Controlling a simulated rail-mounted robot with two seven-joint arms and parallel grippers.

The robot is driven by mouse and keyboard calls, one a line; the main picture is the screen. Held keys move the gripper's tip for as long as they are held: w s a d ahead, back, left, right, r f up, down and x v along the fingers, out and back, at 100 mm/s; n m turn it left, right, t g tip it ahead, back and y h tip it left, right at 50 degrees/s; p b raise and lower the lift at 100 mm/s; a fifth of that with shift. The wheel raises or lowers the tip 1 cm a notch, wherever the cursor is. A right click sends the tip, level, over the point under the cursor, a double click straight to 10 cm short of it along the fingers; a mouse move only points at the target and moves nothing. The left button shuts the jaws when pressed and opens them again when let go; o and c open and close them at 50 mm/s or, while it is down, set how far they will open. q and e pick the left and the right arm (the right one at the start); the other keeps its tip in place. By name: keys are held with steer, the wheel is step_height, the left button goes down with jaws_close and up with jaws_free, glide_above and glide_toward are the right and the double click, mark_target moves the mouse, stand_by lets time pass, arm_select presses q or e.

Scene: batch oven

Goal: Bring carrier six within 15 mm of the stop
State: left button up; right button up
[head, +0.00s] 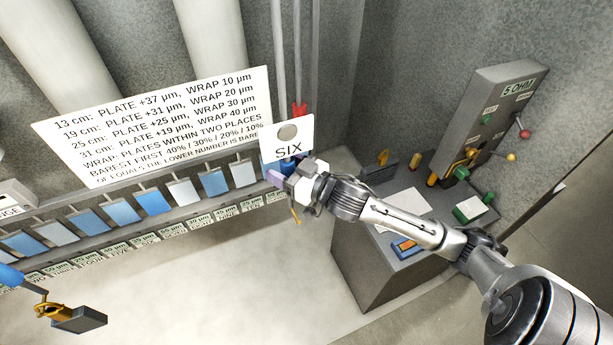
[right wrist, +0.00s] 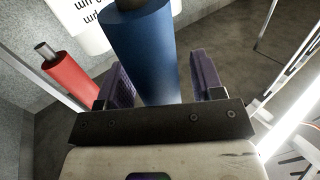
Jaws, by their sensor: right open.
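A white card marked SIX (head: 288,148) with a grey disc hangs at the right end of the rail, beside the wall sign. A blue cylinder (head: 290,164) shows just below it; I cannot tell how the two are joined. My right gripper (head: 279,179) is at this cylinder. In the right wrist view the blue cylinder (right wrist: 143,50) stands between the two purple fingers (right wrist: 162,84), which are apart; contact is not clear. A plate row label also reads SIX (head: 149,241). I cannot make out the stop. My left gripper is not in view.
A red cylinder (right wrist: 70,77) is left of the blue one. Blue and pale plates (head: 152,201) hang along the wall. A grey bench (head: 372,262) and control box (head: 498,105) with levers stand right. A dark block on a gold hook (head: 80,319) is lower left.

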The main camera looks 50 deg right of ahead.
steer(key=s+d+b, duration=0.1)
steer(key=s, duration=1.2)
steer(key=shift+d, duration=0.35)
steer(key=s+d+f+n+g+h, duration=0.1)
steer(key=s+d+f+g+h, duration=0.25)
steer(key=f, duration=0.35)
steer(key=s+d+f+n+g+h, duration=0.1)
steer(key=s+d+f+g+h, duration=0.1)
steer(key=f+g+h, duration=0.3)
steer(key=s+a+f+g+y+p, duration=0.1)
steer(key=s+a+f+g+y, duration=0.25)
steer(key=s+a+f, duration=0.3)
steer(key=s+a+f+m+g+y+p, duration=0.1)
steer(key=s+a, duration=0.3)
steer(key=a, duration=0.8)
steer(key=shift+a+f+m+g+y+p, duration=0.3)
steer(key=shift+f+g+y+p, duration=0.35)
steer(key=shift+y+p, duration=0.2)
